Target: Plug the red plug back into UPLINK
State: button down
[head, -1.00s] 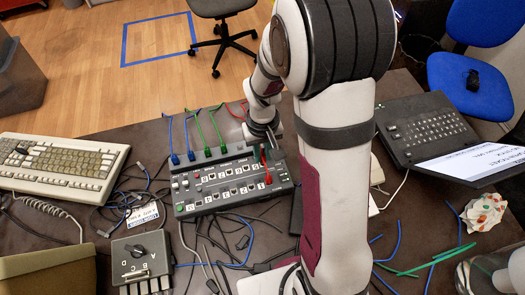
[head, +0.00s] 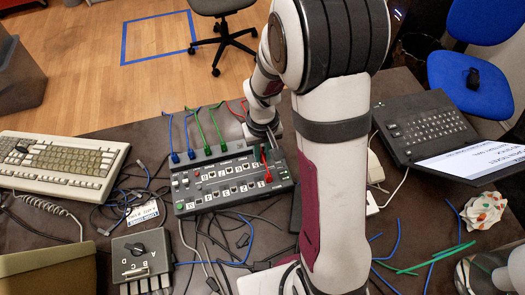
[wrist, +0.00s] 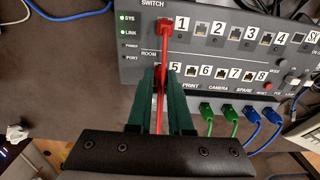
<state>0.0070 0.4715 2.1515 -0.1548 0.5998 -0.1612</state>
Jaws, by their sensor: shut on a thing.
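My gripper (wrist: 165,75) is over the left part of the port panel (head: 228,203) in the wrist view, its two green fingers close together. Red shows between them. A red strand (wrist: 163,55) runs from there to a wider red end (wrist: 165,24) at the switch row, beside the label 1. In the head view my gripper (head: 272,143) is at the panel's back right corner, with that red end (head: 267,177) in front of it. The UPLINK label and socket cannot be made out.
Blue cables (wrist: 256,118) and green cables (wrist: 220,113) are plugged along the panel's back edge, close to my gripper. A red cable (head: 236,113) lies behind the panel. A keyboard (head: 60,165), a switch box (head: 143,253) and loose cables surround the panel.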

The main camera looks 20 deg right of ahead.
jog(key=shift+f, duration=0.25)
jog(key=c, duration=0.8)
grip_release()
jog(key=shift+o, duration=0.2)
notch_tip(320, 180, up, 16)
jog(key=shift+f, duration=0.1)
jog(key=s+a+m+y, duration=0.1)
jog(key=s+a+m, duration=0.1)
jog(key=s, duration=0.8)
jog(key=s+a+m, duration=0.1)
jog(key=s+m, duration=0.2)
jog(key=s, duration=0.7)
jog(key=shift+a+r+m+y, duration=0.25)
jog(key=shift+a+m+y, duration=0.05)
jog(key=shift+a+y, duration=0.1)
